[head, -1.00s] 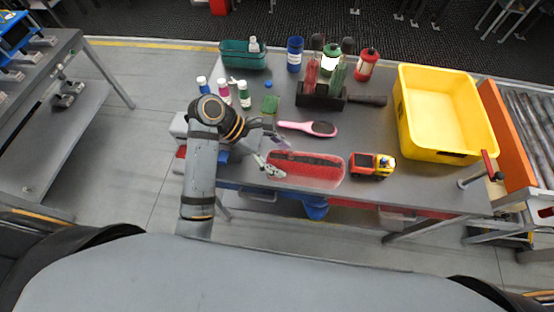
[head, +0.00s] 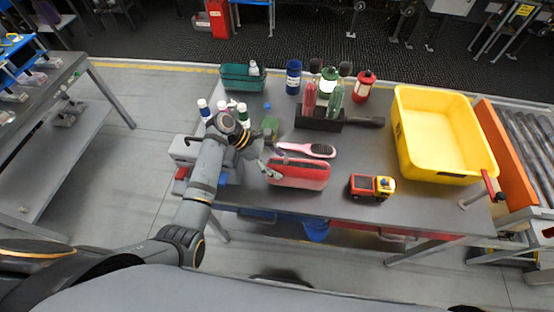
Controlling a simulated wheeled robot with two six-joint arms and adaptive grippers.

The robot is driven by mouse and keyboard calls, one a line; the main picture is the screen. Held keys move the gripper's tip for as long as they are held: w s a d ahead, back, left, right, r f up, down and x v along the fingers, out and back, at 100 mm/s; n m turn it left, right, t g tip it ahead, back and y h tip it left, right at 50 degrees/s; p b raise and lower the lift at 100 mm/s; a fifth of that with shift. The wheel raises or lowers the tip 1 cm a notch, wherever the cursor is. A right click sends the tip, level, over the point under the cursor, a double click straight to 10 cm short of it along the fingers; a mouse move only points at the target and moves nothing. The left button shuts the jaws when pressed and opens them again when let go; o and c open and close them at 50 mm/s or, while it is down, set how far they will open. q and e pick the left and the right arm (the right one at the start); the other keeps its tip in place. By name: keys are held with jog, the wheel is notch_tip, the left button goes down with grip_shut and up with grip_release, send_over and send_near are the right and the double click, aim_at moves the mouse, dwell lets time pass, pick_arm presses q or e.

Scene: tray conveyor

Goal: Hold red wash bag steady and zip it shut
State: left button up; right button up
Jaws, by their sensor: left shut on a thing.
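The red wash bag (head: 300,179) lies near the front edge of the table, left of the toy truck. It is red with a paler band along its top; the zip is too small to make out. My left gripper (head: 271,171) is at the bag's left end, shut on it. My left arm comes in from the lower left and hides part of the table there. My right gripper is not in view.
A toy truck (head: 371,187) stands to the right of the bag. A pink hairbrush (head: 306,150) lies just behind it. Bare table lies between truck and bin.

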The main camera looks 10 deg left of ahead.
pick_arm(q)
jog(key=shift+f, duration=0.5)
jog(key=o, duration=1.7)
jog(key=shift+s, duration=0.1)
jog(key=shift+c, duration=0.2)
jog(key=shift+c, duration=0.2)
jog(key=c, duration=1.6)
